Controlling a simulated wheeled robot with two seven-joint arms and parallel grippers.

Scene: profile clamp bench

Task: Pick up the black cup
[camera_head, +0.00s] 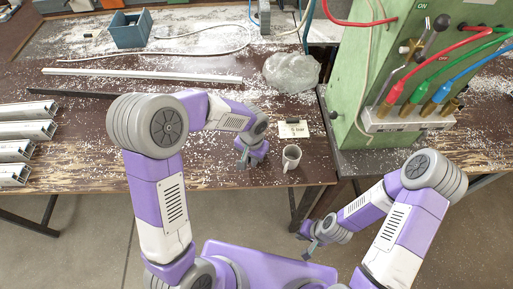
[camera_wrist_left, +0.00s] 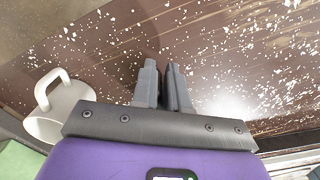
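The only cup I see is a pale grey-white mug (camera_head: 291,157), not a black one. It stands upright near the front edge of the bench, and its light interior shows. My left gripper (camera_head: 243,163) is left of the mug and apart from it. In the left wrist view the mug (camera_wrist_left: 60,115) is at the left, partly hidden by the gripper body. The left fingers (camera_wrist_left: 162,68) are close together with nothing between them. My right gripper (camera_head: 309,249) is low, in front of the bench; its fingers are too small to read.
A small card (camera_head: 294,129) lies behind the mug, and a clear crumpled bag (camera_head: 291,72) further back. A green machine (camera_head: 355,75) with hoses stands at the right. Metal profiles (camera_head: 25,130) lie at the left, a long bar (camera_head: 140,76) behind. A blue bin (camera_head: 130,30) is at the back.

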